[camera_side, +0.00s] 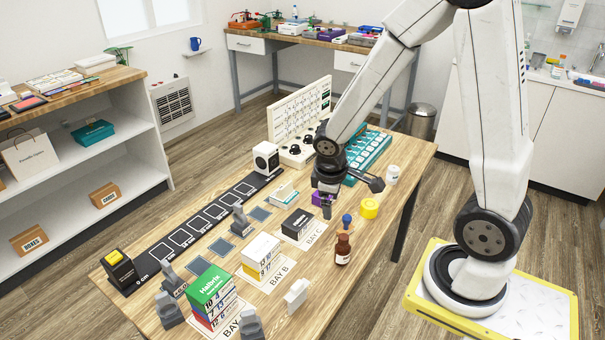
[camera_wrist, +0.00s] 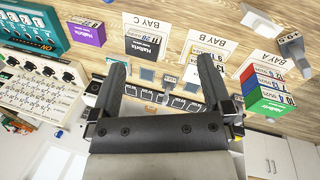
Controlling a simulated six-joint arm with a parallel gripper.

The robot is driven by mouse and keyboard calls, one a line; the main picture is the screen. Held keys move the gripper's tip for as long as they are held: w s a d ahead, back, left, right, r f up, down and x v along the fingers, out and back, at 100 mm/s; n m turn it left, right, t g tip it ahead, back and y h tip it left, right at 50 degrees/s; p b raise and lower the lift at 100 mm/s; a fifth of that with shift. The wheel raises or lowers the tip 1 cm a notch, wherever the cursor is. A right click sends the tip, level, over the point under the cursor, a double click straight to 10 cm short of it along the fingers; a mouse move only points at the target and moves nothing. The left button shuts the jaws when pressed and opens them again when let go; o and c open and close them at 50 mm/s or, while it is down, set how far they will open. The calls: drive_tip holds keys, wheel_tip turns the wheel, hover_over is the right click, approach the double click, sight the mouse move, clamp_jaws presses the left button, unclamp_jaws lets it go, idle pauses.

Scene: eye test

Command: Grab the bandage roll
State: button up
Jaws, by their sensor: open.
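A short yellow round thing (camera_side: 369,208) stands near the table's right edge in the side view. It is roll-like, but I cannot tell whether it is the bandage roll. My gripper (camera_side: 327,210) is above the table, to the left of this yellow thing and apart from it. In the wrist view my gripper (camera_wrist: 164,68) has its two fingers wide apart, with nothing held between them. The yellow thing does not show in the wrist view.
A brown bottle (camera_side: 343,250) and white bottle (camera_side: 392,174) stand near the table's right edge. A purple box (camera_wrist: 85,31) and black box (camera_wrist: 143,43) are near my gripper. A green-topped stack (camera_side: 211,290) stands at front. Bare wood (camera_side: 338,285) lies front right.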

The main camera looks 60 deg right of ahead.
drive_tip(key=d+f+n+g+h, duration=0.1)
drive_tip(key=d+f+n+h, duration=0.3)
drive_tip(key=d, duration=0.9)
drive_tip(key=d+f+n+g+h, duration=0.25)
drive_tip(key=d+f+n, duration=0.25)
drive_tip(key=d, duration=0.9)
drive_tip(key=n+t+h, duration=0.3)
drive_tip(key=n+h, duration=0.1)
drive_tip(key=n, duration=0.2)
approach(392, 171)
drive_tip(key=x, duration=0.3)
drive_tip(key=shift+s+d, duration=0.15)
drive_tip(key=shift+s, duration=0.1)
drive_tip(key=shift+d+f+n+t+h, duration=0.25)
drive_tip(key=shift+d+f+n+t, duration=0.05)
drive_tip(key=shift+d+f+t, duration=0.15)
drive_tip(key=shift+x, duration=1.3)
drive_tip(key=shift+d, duration=0.15)
drive_tip(key=shift+x, duration=2.4)
drive_tip(key=shift+f, duration=0.15)
